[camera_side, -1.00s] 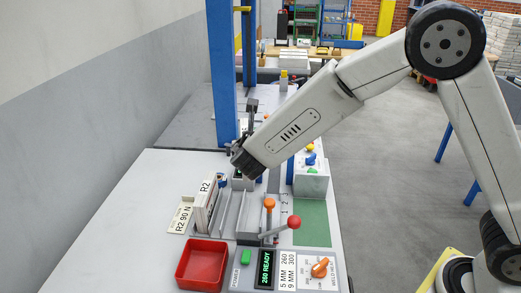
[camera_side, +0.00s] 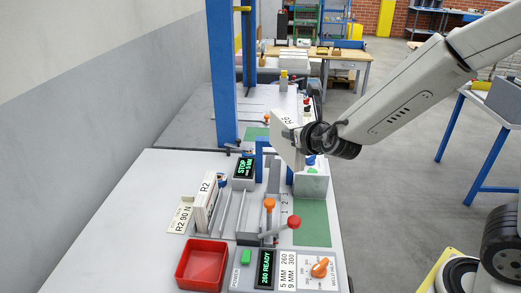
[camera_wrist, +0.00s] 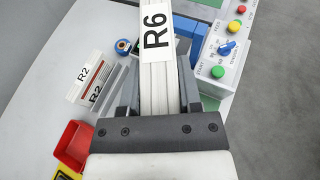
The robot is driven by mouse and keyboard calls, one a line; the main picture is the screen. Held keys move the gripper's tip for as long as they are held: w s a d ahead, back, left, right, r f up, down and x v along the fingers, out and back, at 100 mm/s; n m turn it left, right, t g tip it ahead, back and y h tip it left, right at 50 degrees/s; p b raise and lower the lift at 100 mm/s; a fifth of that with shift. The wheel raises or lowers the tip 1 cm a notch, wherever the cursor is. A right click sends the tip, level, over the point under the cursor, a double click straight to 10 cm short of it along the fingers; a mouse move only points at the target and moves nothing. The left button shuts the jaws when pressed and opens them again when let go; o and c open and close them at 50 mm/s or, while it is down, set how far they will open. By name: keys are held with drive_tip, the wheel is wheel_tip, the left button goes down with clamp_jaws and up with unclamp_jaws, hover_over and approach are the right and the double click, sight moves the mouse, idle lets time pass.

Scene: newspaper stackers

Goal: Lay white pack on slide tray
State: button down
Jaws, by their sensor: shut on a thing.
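The white pack (camera_side: 285,143), labelled R6, is held up in the air above the bench in the side view. It also shows in the wrist view (camera_wrist: 157,70), edge on between the jaws. My gripper (camera_side: 306,138) is shut on it; in the wrist view the jaws (camera_wrist: 158,95) lie on both sides of the pack. The pack is tilted in the side view and clear of the bench top. A grey railed bed (camera_side: 238,214) lies lower left of the pack, behind the front panel; I cannot tell whether this is the slide tray.
A white R2 pack (camera_side: 204,205) stands left of the rails. A red bin (camera_side: 202,266), red-knobbed lever (camera_side: 293,222), orange-knobbed lever (camera_side: 269,205) and white button box (camera_side: 311,181) are nearby. A blue post (camera_side: 221,75) rises behind. The left bench top is clear.

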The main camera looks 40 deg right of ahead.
drive_tip(key=shift+r, duration=0.2)
drive_tip(key=shift+r, duration=0.55)
wheel_tip(320, 180, up, 4)
drive_tip(key=shift+f, duration=0.1)
drive_tip(key=s+a+n+y, duration=0.3)
drive_tip(key=s+a, duration=0.1)
drive_tip(key=a, duration=0.8)
drive_tip(key=s+a+n+y, duration=0.2)
drive_tip(key=s+a+y, duration=0.15)
drive_tip(key=a, duration=0.85)
drive_tip(key=s+a+n+y, duration=0.3)
drive_tip(key=s+a, duration=0.2)
drive_tip(key=a, duration=0.6)
wheel_tip(320, 180, down, 12)
drive_tip(key=shift+a+r, duration=0.2)
drive_tip(key=shift+a, duration=0.1)
drive_tip(key=shift+w+h, duration=0.1)
drive_tip(key=shift+h, duration=0.15)
